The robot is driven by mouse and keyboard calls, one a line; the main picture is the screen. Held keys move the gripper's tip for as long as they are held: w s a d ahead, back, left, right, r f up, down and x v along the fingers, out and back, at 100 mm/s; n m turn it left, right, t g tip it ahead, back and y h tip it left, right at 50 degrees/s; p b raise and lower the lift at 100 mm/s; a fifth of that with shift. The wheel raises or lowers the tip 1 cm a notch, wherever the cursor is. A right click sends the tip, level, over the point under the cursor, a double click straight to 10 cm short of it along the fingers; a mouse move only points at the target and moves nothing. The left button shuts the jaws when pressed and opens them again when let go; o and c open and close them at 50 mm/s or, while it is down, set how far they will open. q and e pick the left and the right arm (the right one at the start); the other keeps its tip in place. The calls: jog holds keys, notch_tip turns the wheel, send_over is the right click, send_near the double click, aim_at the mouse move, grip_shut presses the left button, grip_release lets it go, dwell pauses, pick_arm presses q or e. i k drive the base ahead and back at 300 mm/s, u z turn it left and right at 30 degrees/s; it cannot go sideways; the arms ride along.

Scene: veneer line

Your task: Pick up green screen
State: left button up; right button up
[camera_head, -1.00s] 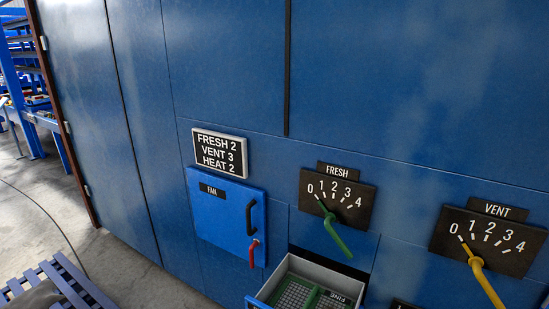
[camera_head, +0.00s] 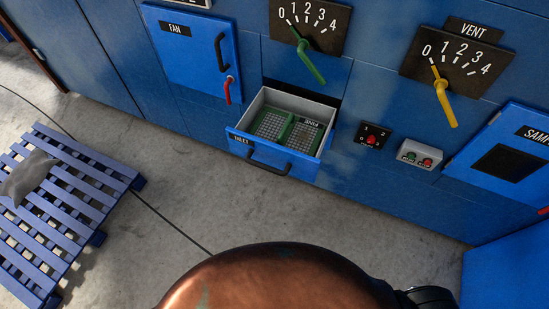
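The green screen (camera_head: 271,124) is a grey mesh panel with a green edge. It lies in an open drawer (camera_head: 316,156) of the blue machine. A second mesh panel (camera_head: 303,137) lies to its right, with a dark label that is too small to read surely. A green strip runs between the two. The drawer has pale walls, a blue front marked INLET and a black handle (camera_head: 268,166). Neither of my grippers shows in the view, so no gripper is seen at the drawer.
Above the drawer are a green lever (camera_head: 311,61) and a yellow lever (camera_head: 444,98) on dials. A blue FAN door (camera_head: 190,70) is at left. A button box (camera_head: 419,155) is right of the drawer. A blue pallet (camera_head: 75,195) with a grey sack (camera_head: 28,178) stands on the floor at left.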

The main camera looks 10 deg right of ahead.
aim_at(304, 136)
jog(key=k, duration=1.05)
jog(key=u, duration=0.8)
jog(key=i, duration=1.45)
jog(key=z, duration=0.8)
